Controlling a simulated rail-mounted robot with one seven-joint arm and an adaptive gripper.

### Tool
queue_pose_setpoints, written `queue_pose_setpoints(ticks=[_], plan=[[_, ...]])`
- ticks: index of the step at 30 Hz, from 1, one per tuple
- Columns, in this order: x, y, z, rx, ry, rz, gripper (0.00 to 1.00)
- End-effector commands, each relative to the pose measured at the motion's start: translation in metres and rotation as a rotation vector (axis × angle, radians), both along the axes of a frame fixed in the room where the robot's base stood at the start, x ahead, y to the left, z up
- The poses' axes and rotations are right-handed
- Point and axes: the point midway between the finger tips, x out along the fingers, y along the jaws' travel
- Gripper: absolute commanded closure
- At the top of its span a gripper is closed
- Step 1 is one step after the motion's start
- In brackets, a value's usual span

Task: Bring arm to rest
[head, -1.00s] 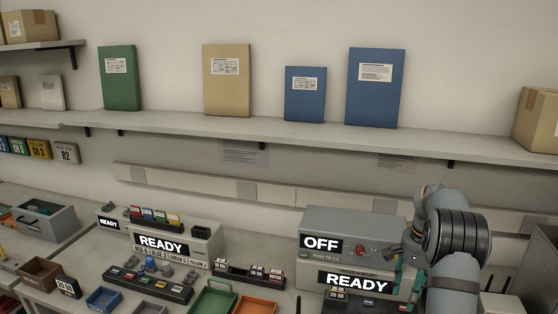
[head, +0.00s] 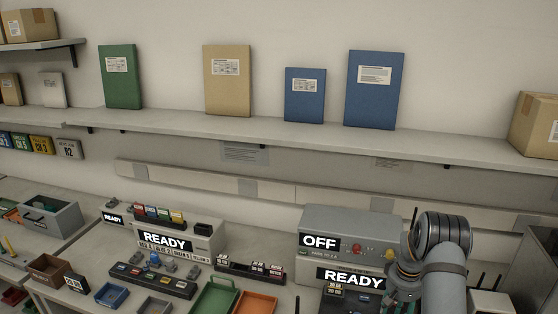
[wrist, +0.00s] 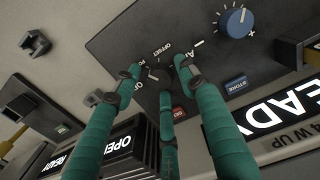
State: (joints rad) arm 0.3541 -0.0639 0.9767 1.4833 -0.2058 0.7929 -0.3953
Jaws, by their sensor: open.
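My gripper (wrist: 160,78) shows in the wrist view as three green fingers with dark tips, spread open and with nothing held between them. The fingertips are over a dark control panel (wrist: 130,30), around a small dark knob (wrist: 155,72) near the "OFFSET" label. I cannot tell whether they touch it. In the head view my arm reaches in from the lower right, in front of the grey unit with the "OFF" sign (head: 320,242) and the "READY" sign (head: 352,278). The fingers are mostly hidden there by my own arm.
A blue dial (wrist: 235,22) and a blue button (wrist: 236,84) lie on the panel beside the fingers. A second station with a READY sign (head: 165,242) stands left. A green tray (head: 212,298) and an orange tray (head: 257,303) lie between. A shelf (head: 290,133) with upright binders runs above.

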Motion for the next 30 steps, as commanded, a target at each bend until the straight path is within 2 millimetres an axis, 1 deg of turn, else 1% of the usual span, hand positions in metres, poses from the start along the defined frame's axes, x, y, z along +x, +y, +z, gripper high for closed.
queue_pose_setpoints(ticks=[1,9,10,11,18,21,25,30], plan=[[-0.001,0.0,0.008,0.0,0.002,0.066,0.58],[-0.001,0.001,0.008,0.001,0.003,0.434,0.58],[0.002,0.0,0.009,-0.003,-0.005,0.431,0.58],[0.003,0.0,0.014,-0.005,-0.008,0.429,0.58],[0.002,0.0,0.063,-0.004,-0.006,0.425,0.58],[0.001,0.0,0.079,-0.002,-0.004,0.424,0.58],[0.001,0.0,0.094,-0.001,-0.002,0.423,0.58],[0.0,0.0,0.103,0.0,0.0,0.423,0.58]])
